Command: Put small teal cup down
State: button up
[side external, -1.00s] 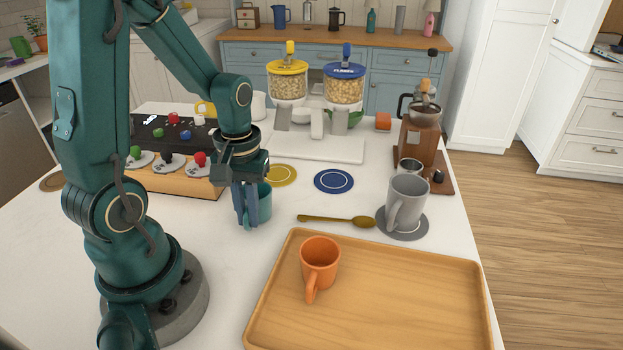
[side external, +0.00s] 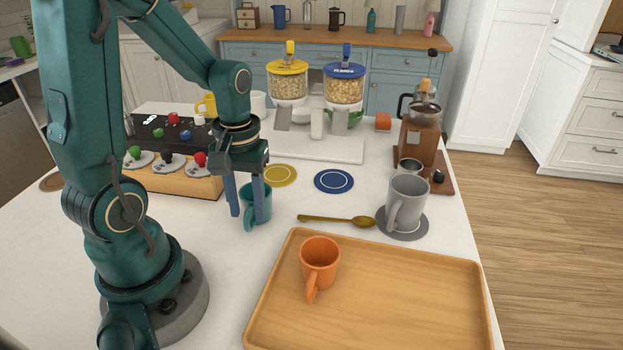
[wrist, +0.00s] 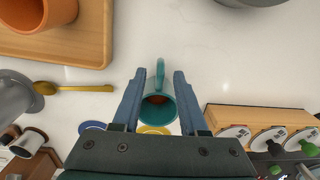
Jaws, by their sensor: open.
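The small teal cup (side external: 258,203) stands upright on the white counter, left of the wooden tray. Its handle faces the front of the side view. My gripper (side external: 243,213) is open around the cup, with a finger on each side. In the wrist view the cup (wrist: 158,108) sits between the two fingers (wrist: 156,96), with visible gaps on both sides, and its handle points up in the picture. The cup's left edge is close to a finger in the side view.
A wooden tray (side external: 400,313) holds an orange cup (side external: 319,262). A gold spoon (side external: 335,220) lies behind it. A grey mug (side external: 406,203) stands on a grey coaster (side external: 402,234). Blue (side external: 333,181) and yellow (side external: 281,175) coasters lie empty. A control box (side external: 190,185) is at the left.

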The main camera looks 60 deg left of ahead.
aim_at(249, 209)
notch_tip(249, 209, up, 10)
jog(key=f, duration=0.1)
jog(key=s+d+r+m+t, duration=0.2)
jog(key=d+m+t, duration=0.4)
jog(key=d+m, duration=0.3)
jog(key=shift+r, duration=0.2)
jog(key=shift+s+d, duration=0.1)
jog(key=shift+o, duration=0.4)
